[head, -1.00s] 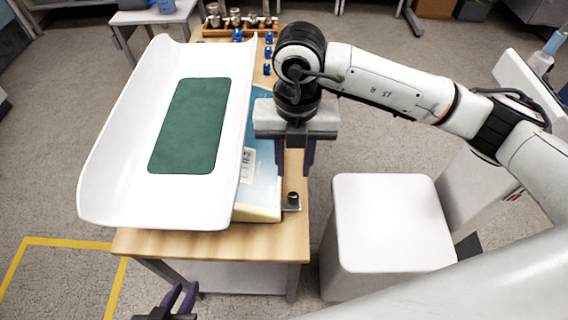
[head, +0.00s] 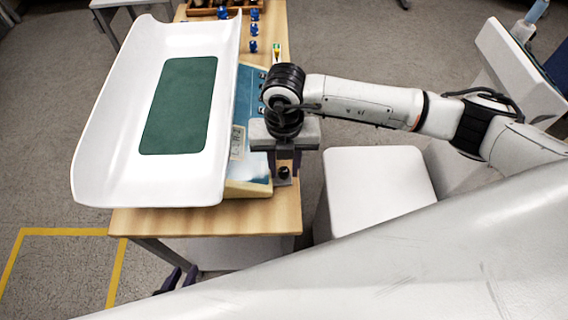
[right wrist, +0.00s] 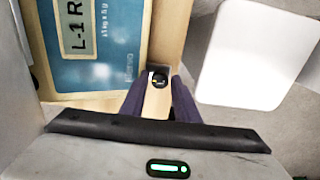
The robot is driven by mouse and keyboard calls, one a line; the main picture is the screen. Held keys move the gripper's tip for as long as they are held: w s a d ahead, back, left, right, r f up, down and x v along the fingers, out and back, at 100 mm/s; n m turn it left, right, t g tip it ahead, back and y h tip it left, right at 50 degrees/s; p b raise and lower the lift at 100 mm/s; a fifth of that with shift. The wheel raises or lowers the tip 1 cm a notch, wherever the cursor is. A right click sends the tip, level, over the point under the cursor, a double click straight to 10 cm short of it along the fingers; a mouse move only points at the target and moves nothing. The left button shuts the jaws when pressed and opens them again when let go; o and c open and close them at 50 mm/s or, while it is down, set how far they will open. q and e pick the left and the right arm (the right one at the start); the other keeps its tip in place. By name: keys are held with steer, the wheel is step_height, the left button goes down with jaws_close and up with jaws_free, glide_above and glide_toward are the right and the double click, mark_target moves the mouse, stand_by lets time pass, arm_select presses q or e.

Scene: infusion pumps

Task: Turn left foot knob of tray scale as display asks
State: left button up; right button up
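The tray scale has a long white tray (head: 105,170) with a green pad, over a blue and cream base (head: 250,175). Its display (right wrist: 76,30) reads "L-1 R" in the right wrist view, with the rest cut off. A black foot knob (head: 284,172) sits on a small plate at the base's near right corner; it also shows in the right wrist view (right wrist: 158,80). My right gripper (right wrist: 158,90) is open above it, purple fingers on either side of the knob; contact cannot be told. My left gripper (head: 180,279) is open and empty, low before the table.
The scale stands on a wooden table (head: 200,222). Several blue items (head: 253,30) stand behind it, near a wooden rack (head: 210,10). A white block-shaped stool (head: 375,180) is right of the table. Yellow lines mark the floor at left.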

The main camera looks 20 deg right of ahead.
jaws_close()
steer(key=shift+n+b, duration=0.6)
steer(key=n+b, duration=0.4)
steer(key=shift+f+n, duration=0.1)
steer(key=shift+n, duration=0.2)
steer(key=shift+n+b, duration=0.5)
steer(key=shift+n, duration=0.2)
steer(key=shift+n+b, duration=0.4)
steer(key=shift+n, duration=0.4)
steer(key=shift+r, duration=0.2)
